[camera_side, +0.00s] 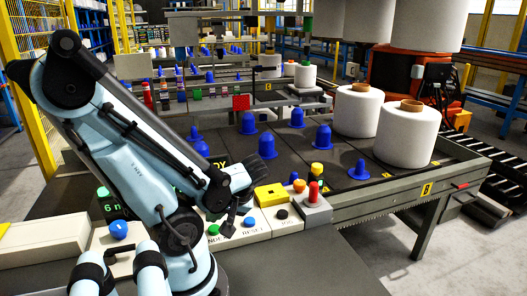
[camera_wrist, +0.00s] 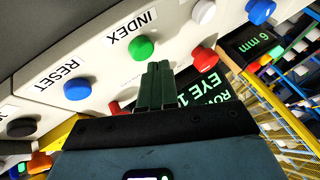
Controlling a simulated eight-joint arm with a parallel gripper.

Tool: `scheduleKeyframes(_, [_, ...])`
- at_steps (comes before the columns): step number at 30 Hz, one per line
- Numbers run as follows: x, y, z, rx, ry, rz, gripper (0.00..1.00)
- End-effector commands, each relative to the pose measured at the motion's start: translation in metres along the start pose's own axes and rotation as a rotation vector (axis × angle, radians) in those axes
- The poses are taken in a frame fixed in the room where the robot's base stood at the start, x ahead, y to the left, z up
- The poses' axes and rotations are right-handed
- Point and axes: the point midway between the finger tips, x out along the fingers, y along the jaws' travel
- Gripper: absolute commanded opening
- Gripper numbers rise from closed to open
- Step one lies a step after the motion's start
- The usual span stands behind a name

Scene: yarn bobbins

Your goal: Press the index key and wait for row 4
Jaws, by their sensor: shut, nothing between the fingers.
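The index key is a round green button (camera_wrist: 141,47) beside the word INDEX on a pale panel (camera_wrist: 105,60) in the wrist view. In the side view the green button (camera_side: 213,230) shows at the panel's front. My gripper (camera_wrist: 158,66) is shut and empty, its dark fingertips just beside the green button in the picture; I cannot tell whether they touch it. In the side view my gripper (camera_side: 229,224) is low over the panel. A dark display (camera_wrist: 212,92) with green text reads "ROW" and "EYE 1"; the row number is hidden behind my gripper.
A blue RESET button (camera_wrist: 77,90) and a black button (camera_wrist: 22,127) share the panel, with a white (camera_wrist: 203,12) and a red button (camera_wrist: 205,55) nearby. A yellow block (camera_side: 270,195) stands behind. Blue cones (camera_side: 323,138) and white bobbins (camera_side: 407,135) occupy the table.

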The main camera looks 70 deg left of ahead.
Motion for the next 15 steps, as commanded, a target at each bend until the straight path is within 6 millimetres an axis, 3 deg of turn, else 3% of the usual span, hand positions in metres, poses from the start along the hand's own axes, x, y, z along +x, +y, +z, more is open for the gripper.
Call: scheduleKeyframes(15, [0.0046, 0.003, 0.0022, 0.0, 0.0, 0.0, 0.0])
